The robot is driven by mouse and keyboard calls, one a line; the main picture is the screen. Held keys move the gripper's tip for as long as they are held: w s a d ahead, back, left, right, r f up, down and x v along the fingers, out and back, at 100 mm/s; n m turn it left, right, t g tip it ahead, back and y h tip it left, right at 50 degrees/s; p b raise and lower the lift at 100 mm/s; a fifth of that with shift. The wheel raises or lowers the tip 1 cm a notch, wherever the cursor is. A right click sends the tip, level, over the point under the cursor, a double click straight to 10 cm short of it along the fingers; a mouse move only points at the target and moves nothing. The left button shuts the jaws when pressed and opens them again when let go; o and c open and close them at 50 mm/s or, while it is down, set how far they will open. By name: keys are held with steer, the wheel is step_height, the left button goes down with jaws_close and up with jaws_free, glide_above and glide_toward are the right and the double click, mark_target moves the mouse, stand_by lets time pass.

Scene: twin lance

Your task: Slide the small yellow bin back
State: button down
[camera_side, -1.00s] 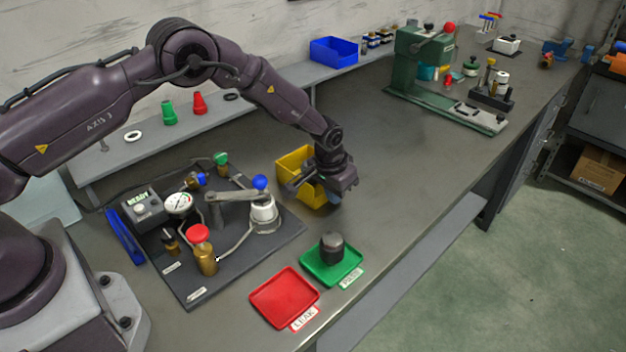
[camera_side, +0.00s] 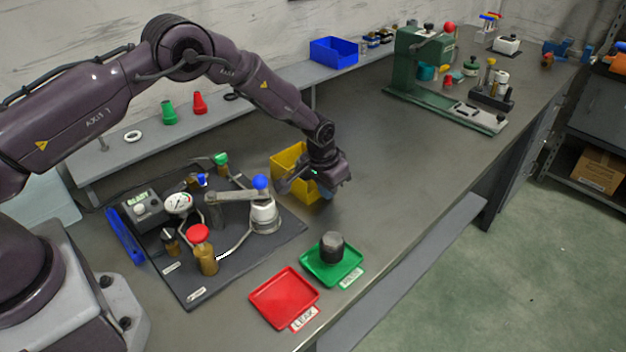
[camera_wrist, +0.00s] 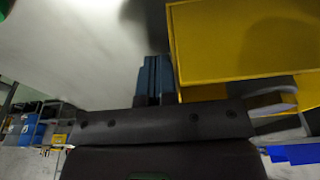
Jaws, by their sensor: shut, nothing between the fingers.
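The small yellow bin (camera_side: 288,163) stands on the grey bench behind the black test board, partly hidden by my gripper (camera_side: 329,191) in the side view. My gripper is low beside the bin's near right side. In the wrist view the bin (camera_wrist: 235,45) fills the upper right. My blue fingers (camera_wrist: 153,76) are closed together with nothing between them, right up against the bin's left edge in that picture. I cannot tell whether they touch it.
The test board (camera_side: 180,277) with gauge and valves lies left of the bin. A shelf (camera_side: 150,150) runs along the wall behind, holding a blue bin (camera_side: 334,51). Green (camera_side: 318,275) and red (camera_side: 270,290) trays lie in front.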

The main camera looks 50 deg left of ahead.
mark_target(314, 188)
steer(key=shift+a, duration=1)
steer(key=shift+a, duration=0.15)
steer(key=shift+s+a, duration=0.1)
steer(key=shift+a, duration=0.75)
steer(key=shift+a, duration=0.15)
steer(key=shift+a, duration=0.85)
steer(key=shift+a, duration=0.15)
steer(key=shift+s+a, duration=0.1)
steer(key=shift+a, duration=0.75)
steer(key=shift+a, duration=0.15)
